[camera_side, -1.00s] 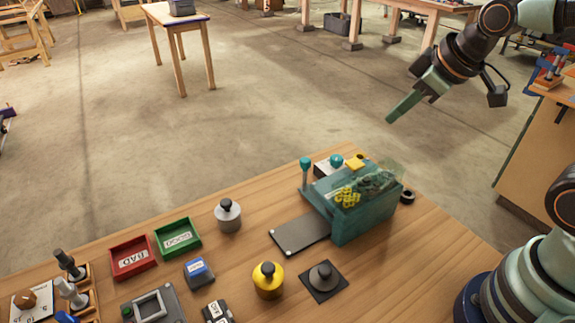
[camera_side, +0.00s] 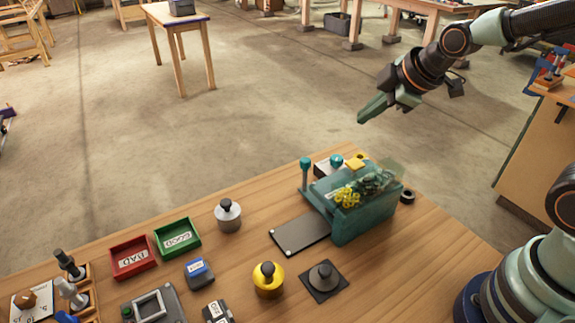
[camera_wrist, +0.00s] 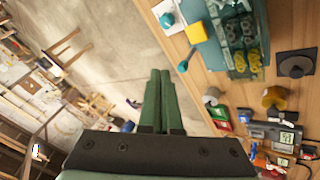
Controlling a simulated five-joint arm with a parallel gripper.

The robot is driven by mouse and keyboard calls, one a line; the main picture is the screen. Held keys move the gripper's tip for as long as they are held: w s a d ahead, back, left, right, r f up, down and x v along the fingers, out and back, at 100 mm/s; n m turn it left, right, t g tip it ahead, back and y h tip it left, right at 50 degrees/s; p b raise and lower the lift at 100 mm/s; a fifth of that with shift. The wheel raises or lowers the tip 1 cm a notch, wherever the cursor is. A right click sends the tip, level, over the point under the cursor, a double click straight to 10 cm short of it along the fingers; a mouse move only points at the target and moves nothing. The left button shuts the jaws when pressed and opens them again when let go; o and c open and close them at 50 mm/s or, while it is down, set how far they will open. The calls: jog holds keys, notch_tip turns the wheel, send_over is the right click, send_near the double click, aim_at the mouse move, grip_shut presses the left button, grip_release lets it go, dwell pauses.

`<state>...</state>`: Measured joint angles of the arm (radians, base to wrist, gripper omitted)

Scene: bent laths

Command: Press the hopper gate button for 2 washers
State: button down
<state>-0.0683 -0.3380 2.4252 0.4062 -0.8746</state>
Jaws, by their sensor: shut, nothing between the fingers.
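The teal hopper (camera_side: 365,220) stands near the table's far edge, with a clear cover over yellow washers (camera_side: 347,196) and dark pieces. It also shows at the top of the wrist view (camera_wrist: 241,75). Behind it are a teal dome button (camera_side: 336,160) on a white box, a yellow square block (camera_side: 355,163) and a teal ball-topped post (camera_side: 305,163). In the wrist view the dome (camera_wrist: 167,19), yellow block (camera_wrist: 196,33) and ball (camera_wrist: 183,66) lie ahead of the fingers. My gripper (camera_side: 362,120) is shut and empty, in the air above and behind the hopper, touching nothing.
A grey plate (camera_side: 300,232) lies before the hopper. Nearby are a silver weight (camera_side: 228,216), a brass weight (camera_side: 267,281), a dark knobbed pad (camera_side: 323,282), a red BAD tray (camera_side: 131,257) and a green GOOD tray (camera_side: 177,237). The air around my gripper is clear.

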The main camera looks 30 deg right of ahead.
send_near(353, 161)
jog(key=shift+w+a+f, duration=0.1)
jog(key=shift+w+f, duration=0.8)
jog(key=shift+w, duration=0.25)
jog(key=shift+w+f, duration=0.9)
jog(key=shift+w, duration=0.2)
jog(key=shift+f, duration=0.15)
jog(key=shift+a+f, duration=0.1)
jog(key=shift+f, duration=0.2)
jog(key=shift+f, duration=0.75)
dwell(1.2)
jog(key=shift+r, duration=1.2)
jog(key=shift+r, duration=0.15)
jog(key=shift+r, duration=2.4)
